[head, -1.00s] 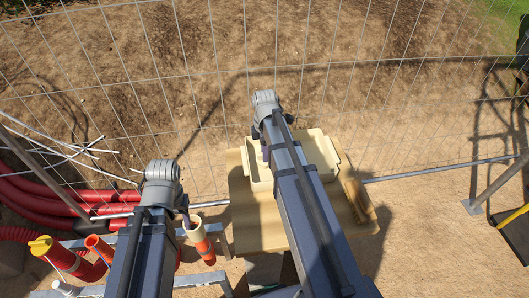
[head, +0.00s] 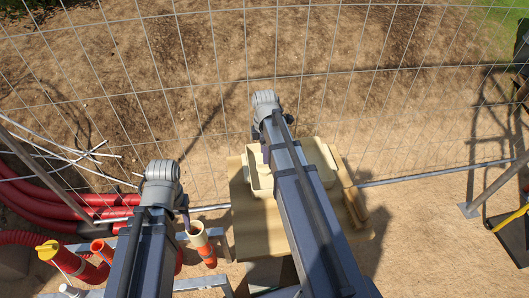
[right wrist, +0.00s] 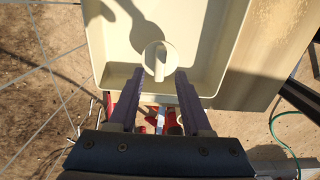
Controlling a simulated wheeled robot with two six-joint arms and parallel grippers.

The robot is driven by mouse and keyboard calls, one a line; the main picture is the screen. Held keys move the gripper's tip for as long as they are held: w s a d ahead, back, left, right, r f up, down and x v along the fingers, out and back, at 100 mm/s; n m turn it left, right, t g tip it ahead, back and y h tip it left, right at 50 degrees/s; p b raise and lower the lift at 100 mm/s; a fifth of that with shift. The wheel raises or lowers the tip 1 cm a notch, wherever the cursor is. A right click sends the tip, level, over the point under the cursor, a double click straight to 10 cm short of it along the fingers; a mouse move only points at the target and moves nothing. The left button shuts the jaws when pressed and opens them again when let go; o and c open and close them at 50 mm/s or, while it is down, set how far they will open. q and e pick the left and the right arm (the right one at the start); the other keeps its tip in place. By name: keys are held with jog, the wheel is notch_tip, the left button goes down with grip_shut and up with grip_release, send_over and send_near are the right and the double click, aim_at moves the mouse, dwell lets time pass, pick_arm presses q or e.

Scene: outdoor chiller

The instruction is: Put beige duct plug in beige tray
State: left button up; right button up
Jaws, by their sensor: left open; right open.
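The beige tray (head: 327,155) lies on a wooden surface, partly hidden behind my right arm in the head view. The tray also fills the top of the right wrist view (right wrist: 96,45). The beige duct plug (right wrist: 160,58), round with a raised grip bar, shows inside the tray outline, just beyond and between my right fingertips. My right gripper (right wrist: 162,76) is open, over the tray's near wall; its fingers also show in the head view (head: 264,152). My left gripper (head: 187,222) is mostly hidden by its arm, beside an orange duct with a beige open end (head: 201,240).
The wooden surface (head: 248,215) extends around the tray. Red hoses (head: 70,208) and a yellow-capped red duct (head: 60,258) lie at left, near a grey metal frame (head: 205,283). A wire fence stands behind.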

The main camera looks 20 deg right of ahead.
notch_tip(320, 180, up, 8)
jog(key=p, duration=0.7)
jog(key=s+a+m, duration=0.5)
jog(key=s+a, duration=0.2)
jog(key=a, duration=0.3)
jog(key=s+a+m+h, duration=0.1)
jog(key=s+a+m, duration=0.5)
jog(key=a, duration=0.5)
jog(key=shift+s+a, duration=0.15)
jog(key=shift+s, duration=0.8)
